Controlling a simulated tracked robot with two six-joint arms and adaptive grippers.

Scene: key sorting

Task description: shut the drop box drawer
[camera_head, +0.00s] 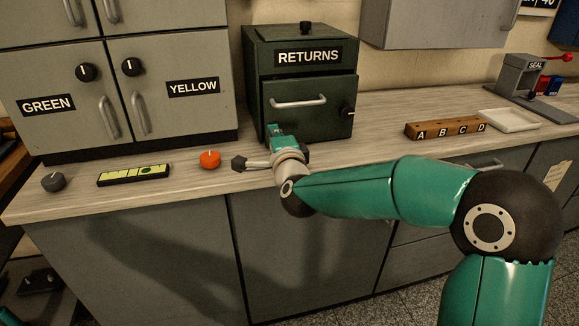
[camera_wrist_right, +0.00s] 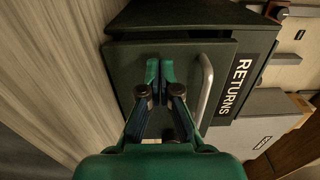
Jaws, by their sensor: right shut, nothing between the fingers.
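The dark green drop box (camera_head: 258,50), labelled RETURNS, stands on the counter at the back wall. My right gripper (camera_head: 274,130) is shut and empty, low in front of the drawer's left part. In the wrist view its fingertips (camera_wrist_right: 159,72) are together over the drawer front, beside the handle (camera_wrist_right: 204,90). Contact is unclear. My left gripper is out of view.
Grey cabinets labelled GREEN and YELLOW (camera_head: 193,88) stand left. An orange knob (camera_head: 209,160), a yellow-green panel (camera_head: 134,175) and a grey knob (camera_head: 53,181) lie along the front left. A wooden A-D block (camera_head: 445,126), white tray (camera_head: 509,120) and SEAL device (camera_head: 521,75) are right.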

